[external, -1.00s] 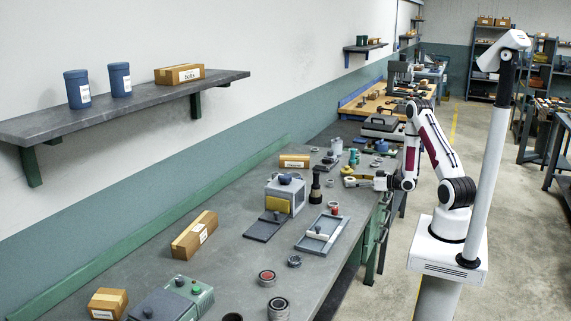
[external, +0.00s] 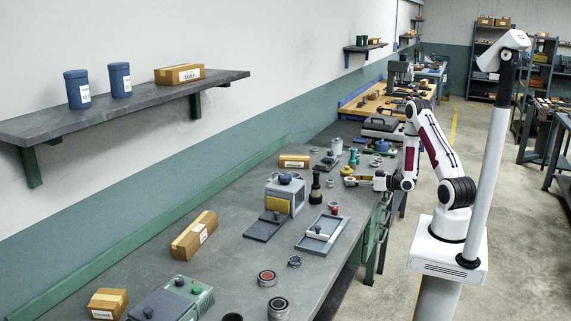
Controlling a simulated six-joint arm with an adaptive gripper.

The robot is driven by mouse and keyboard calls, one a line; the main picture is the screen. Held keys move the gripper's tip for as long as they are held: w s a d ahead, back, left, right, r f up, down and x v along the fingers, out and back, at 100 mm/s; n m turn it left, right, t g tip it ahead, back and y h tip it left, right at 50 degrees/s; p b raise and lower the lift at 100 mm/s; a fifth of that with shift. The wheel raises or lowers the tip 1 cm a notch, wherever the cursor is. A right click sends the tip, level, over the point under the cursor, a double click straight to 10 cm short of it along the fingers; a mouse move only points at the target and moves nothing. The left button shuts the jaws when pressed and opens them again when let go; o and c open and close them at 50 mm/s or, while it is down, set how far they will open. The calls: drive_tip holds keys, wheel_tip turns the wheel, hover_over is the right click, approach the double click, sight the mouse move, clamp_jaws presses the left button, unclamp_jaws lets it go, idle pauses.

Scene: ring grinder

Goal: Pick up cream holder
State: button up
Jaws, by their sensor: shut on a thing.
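My gripper (external: 360,182) reaches left from my arm, low over the right part of the grey workbench (external: 225,225). It is shut on a small cream-coloured piece at its tip, which I take to be the cream holder (external: 349,182). The piece is tiny in this view and partly covered by the fingers. I cannot tell whether it touches the bench or is just above it.
A teal and yellow part (external: 352,158) stands just behind my gripper. A black upright tool (external: 316,187) stands to its left, beside a grey machine (external: 285,193). A grey tray (external: 322,233) lies nearer the camera.

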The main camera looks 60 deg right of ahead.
sight(353, 179)
drive_tip(key=shift+r, duration=0.15)
drive_tip(key=shift+r, duration=4.85)
